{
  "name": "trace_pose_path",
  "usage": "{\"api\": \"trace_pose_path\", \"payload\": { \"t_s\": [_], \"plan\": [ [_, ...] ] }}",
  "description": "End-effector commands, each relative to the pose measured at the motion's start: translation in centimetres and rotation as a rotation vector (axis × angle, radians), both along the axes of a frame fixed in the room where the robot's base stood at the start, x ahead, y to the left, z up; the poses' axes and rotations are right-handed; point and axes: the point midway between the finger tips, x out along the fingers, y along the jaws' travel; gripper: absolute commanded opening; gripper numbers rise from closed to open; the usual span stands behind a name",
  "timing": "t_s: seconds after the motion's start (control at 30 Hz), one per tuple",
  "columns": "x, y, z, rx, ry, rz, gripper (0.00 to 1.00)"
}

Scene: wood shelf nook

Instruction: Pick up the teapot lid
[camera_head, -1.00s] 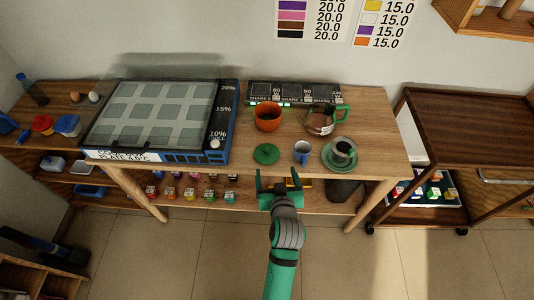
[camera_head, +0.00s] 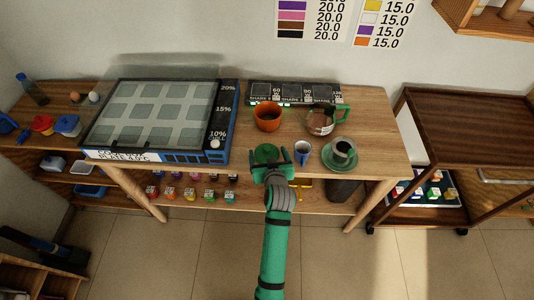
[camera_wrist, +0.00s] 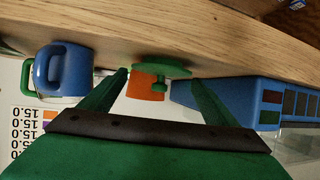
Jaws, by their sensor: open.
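The teapot lid is a round green disc (camera_head: 265,152) with a small knob, lying near the front edge of the wooden table. In the wrist view, which is upside down, the lid (camera_wrist: 165,68) appears between my fingers and beyond their tips, with its knob near the middle. My gripper (camera_head: 269,157) is open and empty at the table's front edge, its two green fingers pointing toward the lid. In the head view it partly covers the lid's near side. I cannot tell whether a finger touches the lid.
A blue mug (camera_head: 302,152) stands close to the right of my gripper. A green cup on a saucer (camera_head: 340,156) is further right. Behind are an orange pot (camera_head: 267,117) and a glass pot with a green handle (camera_head: 320,121). A large panelled box (camera_head: 222,125) is left.

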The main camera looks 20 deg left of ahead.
Motion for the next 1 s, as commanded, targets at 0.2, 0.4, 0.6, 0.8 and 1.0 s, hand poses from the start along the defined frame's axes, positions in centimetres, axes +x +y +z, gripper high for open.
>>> {"api": "trace_pose_path", "payload": {
  "t_s": [0.2,0.4,0.6,0.8,1.0],
  "plan": [
    [1.8,1.0,-1.1,0.0,0.001,0.001,0.82],
    [1.9,1.1,-1.1,0.0,0.0,0.0,0.82],
    [1.9,1.1,-1.1,0.0,0.0,0.0,0.51],
    [1.9,1.0,-1.1,0.0,0.0,0.0,0.5],
    [1.9,1.0,-0.9,0.0,-0.001,0.0,0.5]
  ]
}}
